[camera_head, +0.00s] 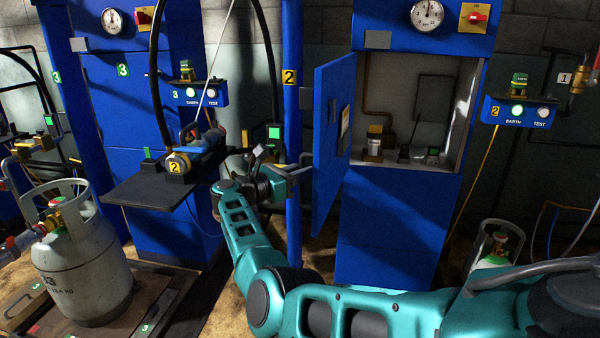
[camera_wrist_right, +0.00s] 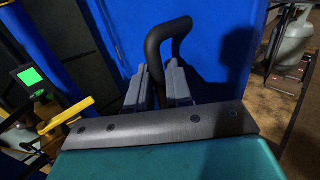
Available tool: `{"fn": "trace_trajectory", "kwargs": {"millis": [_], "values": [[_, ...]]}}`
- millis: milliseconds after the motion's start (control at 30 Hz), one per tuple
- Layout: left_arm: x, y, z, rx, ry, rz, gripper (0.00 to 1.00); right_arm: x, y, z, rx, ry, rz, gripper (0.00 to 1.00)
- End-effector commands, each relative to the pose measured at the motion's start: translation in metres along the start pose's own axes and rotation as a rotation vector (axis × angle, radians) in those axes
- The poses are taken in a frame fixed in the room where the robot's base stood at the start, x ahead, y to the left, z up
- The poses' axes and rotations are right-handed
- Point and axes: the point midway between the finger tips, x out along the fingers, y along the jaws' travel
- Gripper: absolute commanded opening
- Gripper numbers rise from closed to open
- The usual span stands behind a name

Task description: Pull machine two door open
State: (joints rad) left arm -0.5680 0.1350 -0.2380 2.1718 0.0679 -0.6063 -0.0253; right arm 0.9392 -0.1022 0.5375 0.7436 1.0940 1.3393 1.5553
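The machine two door (camera_head: 333,130) is a blue panel hinged at the left side of the blue machine two cabinet (camera_head: 400,225). It stands wide open, swung out toward me, with its inner face showing. My right gripper (camera_head: 300,172) is at the door's outer face, near its free edge. In the right wrist view my right gripper (camera_wrist_right: 158,88) has its two grey fingers on either side of the black door handle (camera_wrist_right: 166,40), with the bar filling the gap between them. My left gripper is not in view.
The open cabinet interior (camera_head: 462,110) shows pipes and small fittings. A blue post (camera_head: 292,60) marked 2 stands left of the door. A black shelf (camera_head: 140,190) juts out at left. A grey gas cylinder (camera_head: 85,265) stands front left, another (camera_head: 493,247) at right.

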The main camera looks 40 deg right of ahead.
Motion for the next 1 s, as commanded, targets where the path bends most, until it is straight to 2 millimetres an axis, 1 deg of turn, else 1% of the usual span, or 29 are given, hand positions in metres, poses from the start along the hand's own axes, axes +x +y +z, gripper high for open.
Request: {"fn": "trace_trajectory", "kwargs": {"millis": [33, 133, 167, 367, 467, 567, 667, 800, 900, 1000], "values": [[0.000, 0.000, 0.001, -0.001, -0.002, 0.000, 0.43, 0.007, -0.002, 0.005, 0.007, -0.007, -0.010, 0.24], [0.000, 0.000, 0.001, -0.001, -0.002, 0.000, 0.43, 0.006, -0.002, 0.004, 0.005, -0.006, -0.009, 0.33], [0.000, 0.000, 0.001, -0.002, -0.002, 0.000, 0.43, 0.005, -0.002, 0.003, 0.004, -0.005, -0.008, 0.34], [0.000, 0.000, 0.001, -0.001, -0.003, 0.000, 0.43, 0.004, -0.001, 0.002, 0.002, -0.004, -0.007, 0.34], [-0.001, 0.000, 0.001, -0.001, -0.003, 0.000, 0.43, -0.001, -0.001, 0.001, 0.001, -0.003, -0.005, 0.34], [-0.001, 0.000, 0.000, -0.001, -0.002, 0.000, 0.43, -0.014, -0.001, 0.001, 0.001, -0.001, -0.005, 0.34], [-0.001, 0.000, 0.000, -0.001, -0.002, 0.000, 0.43, -0.034, -0.001, 0.001, 0.001, -0.002, -0.004, 0.34], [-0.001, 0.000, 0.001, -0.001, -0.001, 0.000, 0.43, -0.066, 0.000, 0.001, 0.002, -0.002, -0.003, 0.34], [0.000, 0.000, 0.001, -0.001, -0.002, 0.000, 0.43, -0.087, 0.000, 0.001, 0.003, -0.002, -0.004, 0.34], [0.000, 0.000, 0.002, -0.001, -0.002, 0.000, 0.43, -0.103, 0.000, 0.001, 0.002, -0.003, -0.006, 0.34]]}}
